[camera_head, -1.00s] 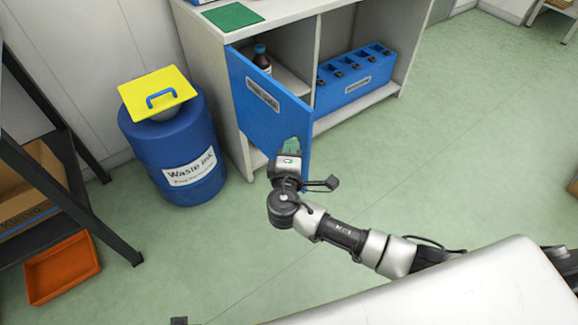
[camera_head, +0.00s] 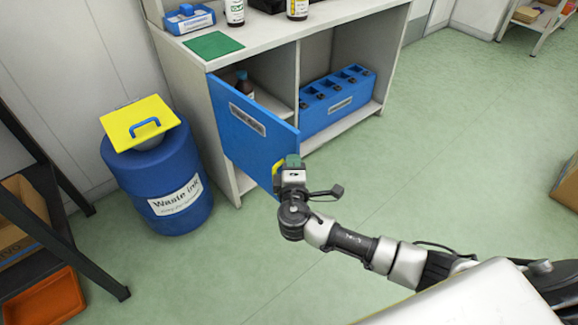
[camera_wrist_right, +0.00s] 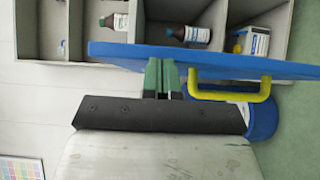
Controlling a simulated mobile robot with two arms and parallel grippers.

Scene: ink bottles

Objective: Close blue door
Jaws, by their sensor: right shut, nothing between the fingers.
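The blue door (camera_head: 248,120) of the white cabinet stands open, hinged at its left side and swung out toward me. Its yellow handle (camera_head: 277,175) shows just left of my right gripper (camera_head: 292,162), near the door's free edge. In the right wrist view the blue door (camera_wrist_right: 215,62) crosses the picture with its yellow handle (camera_wrist_right: 235,92) to the right of the fingers. My right gripper (camera_wrist_right: 162,77) is shut and empty, its green fingertips close against the door; I cannot tell if they touch. My left gripper is not in view.
A blue waste ink drum (camera_head: 160,185) with a yellow lid (camera_head: 140,122) stands left of the cabinet. A brown bottle (camera_head: 244,85) is partly hidden behind the door. A blue holder (camera_head: 335,103) sits in the open right compartment. The floor (camera_head: 440,150) to the right is clear.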

